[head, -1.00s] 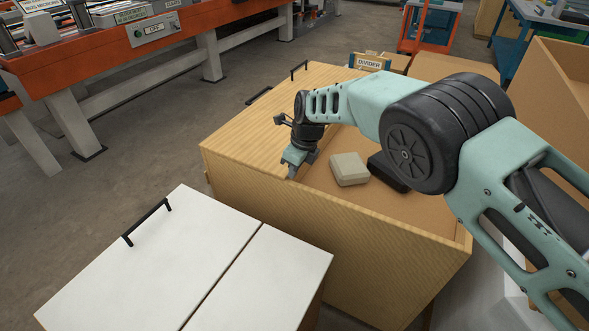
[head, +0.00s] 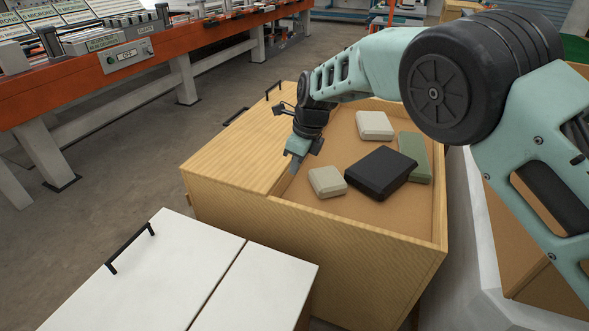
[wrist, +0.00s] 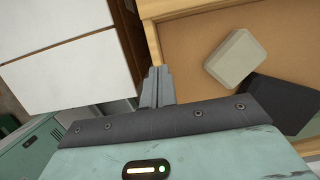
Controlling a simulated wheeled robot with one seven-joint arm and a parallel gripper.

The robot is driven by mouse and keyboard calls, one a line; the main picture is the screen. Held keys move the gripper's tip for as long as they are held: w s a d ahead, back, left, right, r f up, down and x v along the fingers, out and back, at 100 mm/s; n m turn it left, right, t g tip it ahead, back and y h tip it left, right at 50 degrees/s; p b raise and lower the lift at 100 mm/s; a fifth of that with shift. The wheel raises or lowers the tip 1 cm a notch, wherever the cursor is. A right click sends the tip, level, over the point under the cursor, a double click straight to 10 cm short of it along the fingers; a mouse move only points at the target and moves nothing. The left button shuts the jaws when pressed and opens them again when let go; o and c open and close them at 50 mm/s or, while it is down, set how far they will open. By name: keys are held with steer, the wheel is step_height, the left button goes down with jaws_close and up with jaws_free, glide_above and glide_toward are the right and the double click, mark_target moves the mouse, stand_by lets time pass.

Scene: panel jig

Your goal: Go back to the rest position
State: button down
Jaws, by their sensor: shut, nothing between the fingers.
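My gripper (head: 291,166) is shut and empty. My arm reaches in from the right and stays bent over the box. No separate marker for a rest position shows.
The box's open part holds a small beige block (head: 327,181), a black block (head: 381,172), a white block (head: 375,125) and a green block (head: 415,156). A white cabinet (head: 180,265) with a black handle (head: 131,248) stands in front. An orange workbench (head: 100,70) runs behind left. Floor is open between them.

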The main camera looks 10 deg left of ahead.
steer(key=shift+d+r, duration=0.1)
steer(key=shift+r, duration=0.15)
steer(key=s+d+r+n+g+p, duration=0.1)
steer(key=s+d+r+n+p, duration=0.1)
steer(key=s+d+r+n, duration=0.5)
steer(key=s+d+r+n+p, duration=0.2)
steer(key=s+d+r+n, duration=0.3)
steer(key=s+r+n, duration=0.35)
steer(key=s+d+r+n+h+p, duration=0.1)
steer(key=s+d+n, duration=0.5)
steer(key=s, duration=0.4)
steer(key=s+d+r+n+h+p, duration=0.1)
steer(key=s+d+r+n+p, duration=0.1)
steer(key=s+d+n, duration=0.4)
steer(key=s+d, duration=0.2)
steer(key=s, duration=0.2)
steer(key=shift+s+d, duration=0.2)
steer(key=shift+s, duration=0.2)
